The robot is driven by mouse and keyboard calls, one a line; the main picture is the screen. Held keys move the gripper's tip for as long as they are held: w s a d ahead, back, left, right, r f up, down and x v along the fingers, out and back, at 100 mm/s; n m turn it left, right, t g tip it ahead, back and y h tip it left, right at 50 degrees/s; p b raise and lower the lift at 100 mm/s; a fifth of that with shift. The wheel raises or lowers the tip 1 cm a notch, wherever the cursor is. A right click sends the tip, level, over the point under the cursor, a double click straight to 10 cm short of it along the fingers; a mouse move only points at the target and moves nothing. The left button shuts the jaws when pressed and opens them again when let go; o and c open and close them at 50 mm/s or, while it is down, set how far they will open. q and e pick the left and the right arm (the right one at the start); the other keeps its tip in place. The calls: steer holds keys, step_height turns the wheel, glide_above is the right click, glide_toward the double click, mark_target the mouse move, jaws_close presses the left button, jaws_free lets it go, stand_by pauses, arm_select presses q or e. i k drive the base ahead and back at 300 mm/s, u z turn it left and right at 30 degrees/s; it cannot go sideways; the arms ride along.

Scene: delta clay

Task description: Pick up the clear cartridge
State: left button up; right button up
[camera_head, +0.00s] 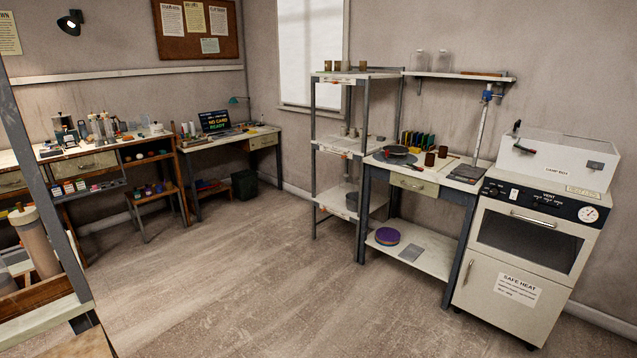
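I cannot single out the clear cartridge for certain at this distance. Several pale, upright see-through cylinders (97,128) stand on the workbench at the left, among small tools and bottles. Two clear upright containers (419,61) stand on the wall shelf at the right. Neither of my grippers shows in this view.
A workbench (88,163) runs along the left, with a laptop desk (228,138) in the corner. A shelf rack (345,75), a work table (430,262) and an oven (525,245) line the right. A post and shelf (50,312) stand close at left. The middle floor (240,265) is clear.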

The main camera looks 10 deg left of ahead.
mark_target(106, 121)
steer(key=i, duration=2.45)
steer(key=u, duration=2.3)
steer(key=i, duration=4.75)
steer(key=u, duration=1.6)
steer(key=i, duration=0.65)
steer(key=u, duration=0.1)
